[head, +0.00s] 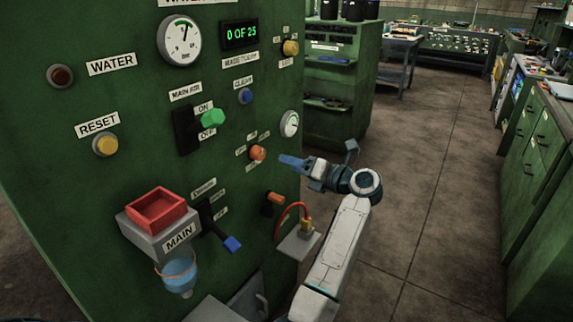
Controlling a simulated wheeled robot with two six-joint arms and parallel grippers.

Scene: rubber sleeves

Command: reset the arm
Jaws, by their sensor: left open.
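My left gripper (289,161) is in the middle of the head view, at the end of my pale grey and teal arm, which reaches up from the bottom. Its blue fingers point left toward the green control panel (90,200). They are open, and I see nothing held between them. In the picture the fingertips are just right of an orange knob (258,153); I cannot tell how far they are from the panel. My right gripper is not in view.
Green cabinets (538,170) stand right. The floor (430,200) between is clear.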

